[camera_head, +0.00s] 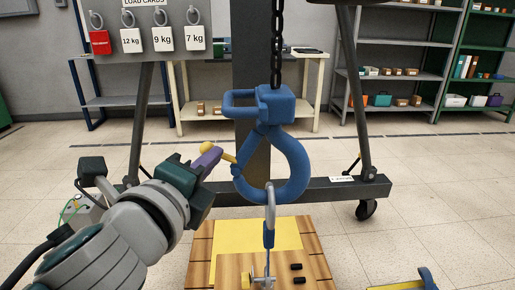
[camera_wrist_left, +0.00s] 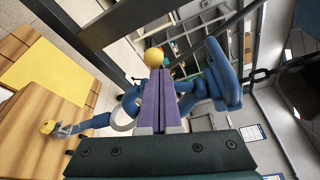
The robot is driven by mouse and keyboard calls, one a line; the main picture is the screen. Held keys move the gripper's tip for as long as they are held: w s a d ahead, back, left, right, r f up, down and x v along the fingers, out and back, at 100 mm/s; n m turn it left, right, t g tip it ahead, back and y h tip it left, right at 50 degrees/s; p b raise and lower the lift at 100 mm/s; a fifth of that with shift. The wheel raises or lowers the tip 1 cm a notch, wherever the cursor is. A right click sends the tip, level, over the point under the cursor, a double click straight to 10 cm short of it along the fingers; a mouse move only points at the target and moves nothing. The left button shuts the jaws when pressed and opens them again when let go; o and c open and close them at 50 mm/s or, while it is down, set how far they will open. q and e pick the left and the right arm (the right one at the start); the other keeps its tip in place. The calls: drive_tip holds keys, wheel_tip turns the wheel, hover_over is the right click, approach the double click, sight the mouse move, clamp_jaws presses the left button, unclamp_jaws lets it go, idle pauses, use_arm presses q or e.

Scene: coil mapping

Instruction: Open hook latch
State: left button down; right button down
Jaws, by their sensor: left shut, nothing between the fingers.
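The blue hook (camera_head: 290,160) hangs from a dark chain (camera_head: 277,45) and has a blue side handle (camera_head: 228,103). A yellow latch lever (camera_head: 222,155) with a ball end sticks out from its left side. My left gripper (camera_head: 212,152) has purple fingers, closed together and empty, right at the ball end. In the left wrist view the yellow ball (camera_wrist_left: 153,57) shows just past the fingertips; whether they touch is unclear. A grey ring (camera_head: 270,205) sits at the hook's bottom, with a blue fitting below it. My right gripper is not in view.
A wooden load (camera_head: 230,270) with a yellow panel (camera_head: 258,237) lies below the hook. The dark hoist frame (camera_head: 340,190) stands behind. Load cards (camera_head: 131,40) hang at upper left. A blue and yellow item (camera_head: 428,278) shows at the bottom right.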

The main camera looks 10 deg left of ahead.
use_arm(q)
wheel_tip(320, 180, up, 8)
drive_tip(key=m+g+y+p, duration=0.2)
drive_tip(key=m+p, duration=0.4)
drive_tip(key=p, duration=0.8)
drive_tip(key=shift+f+m+y+p, duration=0.2)
drive_tip(key=shift+m+y+p, duration=0.1)
drive_tip(key=shift+m+p, duration=0.1)
drive_tip(key=shift+d, duration=0.1)
